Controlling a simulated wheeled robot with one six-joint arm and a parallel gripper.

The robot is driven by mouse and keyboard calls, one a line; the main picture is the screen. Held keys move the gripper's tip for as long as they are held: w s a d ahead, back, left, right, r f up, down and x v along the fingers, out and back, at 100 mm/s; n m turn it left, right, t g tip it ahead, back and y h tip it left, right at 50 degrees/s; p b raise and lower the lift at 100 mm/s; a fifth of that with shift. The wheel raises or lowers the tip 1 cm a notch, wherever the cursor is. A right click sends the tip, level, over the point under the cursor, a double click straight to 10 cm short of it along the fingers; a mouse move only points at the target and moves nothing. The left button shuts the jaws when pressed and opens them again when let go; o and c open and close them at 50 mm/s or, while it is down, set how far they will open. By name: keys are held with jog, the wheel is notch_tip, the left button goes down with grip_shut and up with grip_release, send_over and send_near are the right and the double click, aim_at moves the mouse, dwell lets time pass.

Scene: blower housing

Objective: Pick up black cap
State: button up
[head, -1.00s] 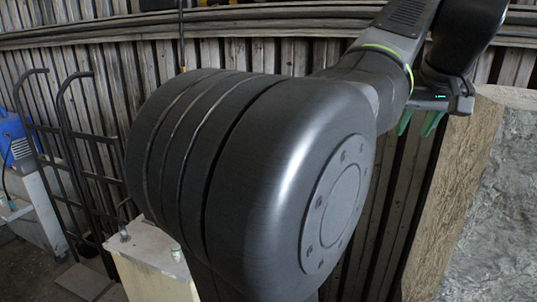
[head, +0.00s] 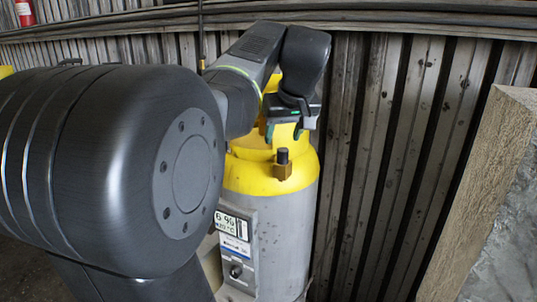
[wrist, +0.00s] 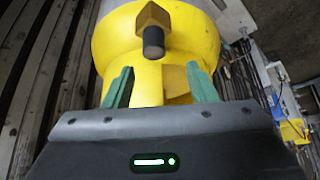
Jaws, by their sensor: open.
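The black cap (head: 283,155) is a small dark cylinder on a brass fitting (head: 282,171). The fitting is on the yellow top of a grey gas cylinder (head: 285,230). In the wrist view the cap (wrist: 153,42) points down in the picture from the brass fitting (wrist: 153,17). My gripper (head: 284,133) is open, just above the cap in the head view. In the wrist view its two green fingers (wrist: 159,75) are spread, with the cap beyond their tips and roughly between them. Nothing is held, and the cap looks apart from the fingers.
A panel with a gauge label and knob (head: 235,250) is on the cylinder's front left. A corrugated wall (head: 390,170) stands close behind. A rough stone-like block (head: 490,200) is at the right. A red extinguisher (head: 25,12) shows at the far left.

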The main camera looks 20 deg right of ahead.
aim_at(283, 149)
jog(key=x, duration=0.3)
jog(key=p+x, duration=0.1)
jog(key=shift+s+d+f, duration=0.15)
jog(key=shift+d+f, duration=0.25)
jog(key=shift+f, duration=0.1)
jog(key=shift+w+f, duration=0.25)
jog(key=shift+f, duration=0.15)
jog(key=c, duration=1)
